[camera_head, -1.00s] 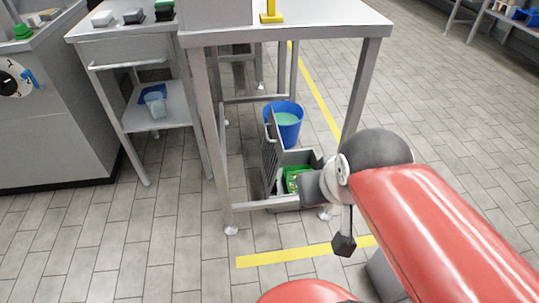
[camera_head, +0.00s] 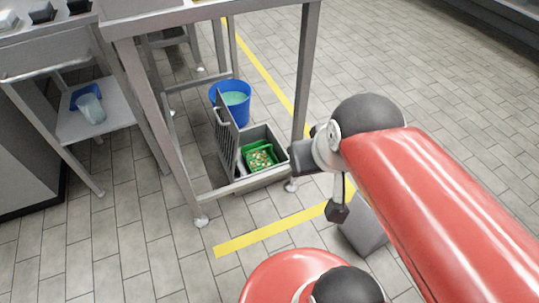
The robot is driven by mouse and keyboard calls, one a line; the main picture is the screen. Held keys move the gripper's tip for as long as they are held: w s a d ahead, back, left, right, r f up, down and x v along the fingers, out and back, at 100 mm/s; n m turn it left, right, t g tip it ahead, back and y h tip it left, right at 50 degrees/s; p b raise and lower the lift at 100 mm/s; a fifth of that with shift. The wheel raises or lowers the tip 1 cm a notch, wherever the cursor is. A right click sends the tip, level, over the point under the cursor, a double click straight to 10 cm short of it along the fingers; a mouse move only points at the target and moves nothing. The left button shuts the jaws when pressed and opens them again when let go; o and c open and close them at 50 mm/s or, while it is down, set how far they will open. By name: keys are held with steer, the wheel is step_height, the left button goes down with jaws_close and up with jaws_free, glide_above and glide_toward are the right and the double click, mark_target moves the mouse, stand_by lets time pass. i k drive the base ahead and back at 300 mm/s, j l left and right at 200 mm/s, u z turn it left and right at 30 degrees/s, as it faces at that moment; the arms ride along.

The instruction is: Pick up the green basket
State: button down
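The green basket (camera_head: 258,157) sits inside a grey open bin (camera_head: 271,176) on the floor under a metal table. Its top shows small mottled, multicoloured contents. A grey slotted panel (camera_head: 226,131) stands upright along the bin's left side and hides part of the inside. The end of my arm with my gripper (camera_head: 320,182) is to the right of the bin in the picture, nearer the camera. Dark end parts show there, but whether the fingers are open or shut is unclear. No held object can be seen.
A blue bucket (camera_head: 232,101) with greenish contents stands behind the bin. Table legs (camera_head: 306,80) and a low crossbar (camera_head: 232,187) frame the bin. A side shelf (camera_head: 92,122) at left holds a clear container.

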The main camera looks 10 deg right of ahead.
mark_target(258, 156)
steer(key=i+j+z, duration=0.2)
steer(key=i+j, duration=0.45)
steer(key=i+l, duration=0.1)
steer(key=i, duration=0.1)
